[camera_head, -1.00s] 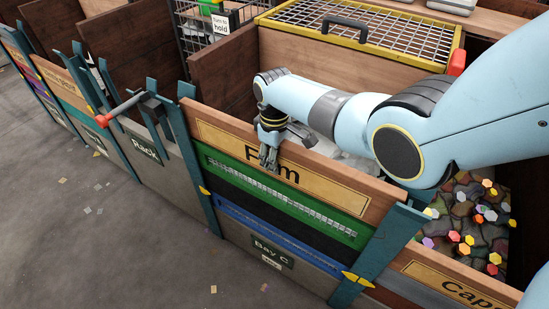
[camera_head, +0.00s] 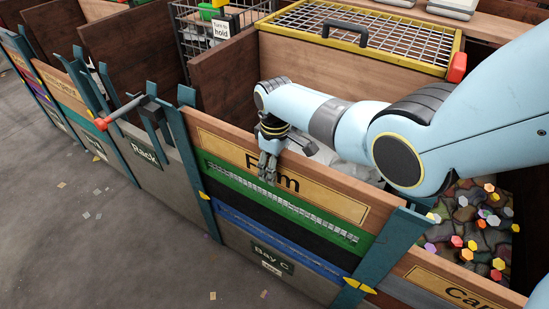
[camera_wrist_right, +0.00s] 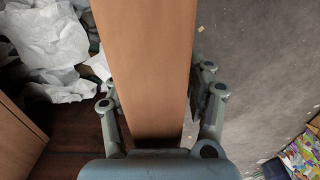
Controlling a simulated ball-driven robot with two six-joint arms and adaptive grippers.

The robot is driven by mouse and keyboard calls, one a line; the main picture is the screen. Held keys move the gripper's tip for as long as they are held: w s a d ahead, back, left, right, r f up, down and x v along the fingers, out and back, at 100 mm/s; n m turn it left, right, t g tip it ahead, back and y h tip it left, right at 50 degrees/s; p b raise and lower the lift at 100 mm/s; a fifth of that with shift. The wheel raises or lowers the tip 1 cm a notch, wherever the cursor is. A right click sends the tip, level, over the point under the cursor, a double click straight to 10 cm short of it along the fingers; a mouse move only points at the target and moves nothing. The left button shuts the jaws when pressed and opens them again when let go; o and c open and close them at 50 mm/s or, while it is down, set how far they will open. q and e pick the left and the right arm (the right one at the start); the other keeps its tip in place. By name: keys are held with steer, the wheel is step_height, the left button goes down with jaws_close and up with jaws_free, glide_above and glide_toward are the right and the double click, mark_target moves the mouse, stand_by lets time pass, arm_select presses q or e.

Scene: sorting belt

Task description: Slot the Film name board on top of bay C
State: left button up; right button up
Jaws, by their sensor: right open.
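The Film name board (camera_head: 325,196), a long orange-brown plank with a pale label, lies level across the front of bay C, between two teal posts (camera_head: 372,262) and directly above a green board. The Bay C sign (camera_head: 272,259) is lower on the same front. My right gripper (camera_head: 282,160) is at the board's top edge, partly over the word Film. In the right wrist view, the board (camera_wrist_right: 152,65) passes between its two fingers (camera_wrist_right: 160,95), with gaps visible on the right side. The gripper is open. My left gripper is out of view.
Green (camera_head: 285,205) and blue boards stack below. A red-tipped handle (camera_head: 122,110) sticks out near the Rack bay at left. A yellow-framed mesh lid (camera_head: 400,40) stands behind. Coloured caps (camera_head: 475,228) fill the bay at right. White crumpled material (camera_wrist_right: 48,35) lies behind the board.

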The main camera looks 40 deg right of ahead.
step_height(320, 180, up, 12)
steer(key=shift+w+r, duration=0.1)
stand_by(0.7)
